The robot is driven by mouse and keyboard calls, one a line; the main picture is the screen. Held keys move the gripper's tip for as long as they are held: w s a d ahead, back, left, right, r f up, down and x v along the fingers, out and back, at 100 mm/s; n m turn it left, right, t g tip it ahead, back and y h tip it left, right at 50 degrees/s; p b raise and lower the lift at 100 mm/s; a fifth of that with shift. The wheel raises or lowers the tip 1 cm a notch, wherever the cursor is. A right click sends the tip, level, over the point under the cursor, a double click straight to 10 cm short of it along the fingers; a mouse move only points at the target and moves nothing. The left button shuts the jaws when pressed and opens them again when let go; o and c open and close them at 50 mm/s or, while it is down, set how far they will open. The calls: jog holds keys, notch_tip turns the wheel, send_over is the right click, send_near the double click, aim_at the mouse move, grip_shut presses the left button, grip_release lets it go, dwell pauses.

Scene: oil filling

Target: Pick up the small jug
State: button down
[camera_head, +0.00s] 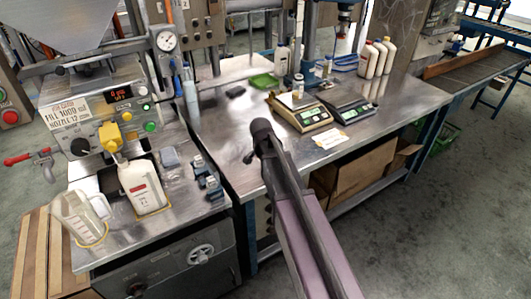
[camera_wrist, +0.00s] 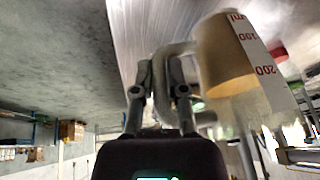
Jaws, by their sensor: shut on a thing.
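In the wrist view the small jug (camera_wrist: 262,98) is clear plastic, with a white strip of red markings. Its grey handle (camera_wrist: 172,48) lies between the fingers of my gripper (camera_wrist: 158,88), which is shut on it. The body is on the right of the fingers. A brown-amber area shows through its wall; I cannot tell whether it is liquid. The view is upside down, and I cannot tell whether the jug touches anything. My gripper and this jug cannot be made out in the head view. Another translucent jug (camera_head: 82,215) stands at the left bench corner, with no gripper near it.
A white container (camera_head: 143,187) stands under the filler nozzle (camera_head: 112,137). Two scales (camera_head: 300,112) (camera_head: 348,106) sit on the steel table (camera_head: 222,118), with a green tray (camera_head: 264,81) and white bottles (camera_head: 375,58) behind. My arm crosses the table's front edge.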

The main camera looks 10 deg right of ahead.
jog(key=s+d, duration=0.3)
jog(key=s, duration=0.3)
jog(key=shift+s+d+r+p, duration=0.15)
jog(key=shift+d+r+p, duration=0.15)
jog(key=shift+d+r, duration=0.1)
jog(key=shift+s, duration=0.1)
dwell(0.8)
jog(key=shift+d, duration=0.1)
dwell(0.4)
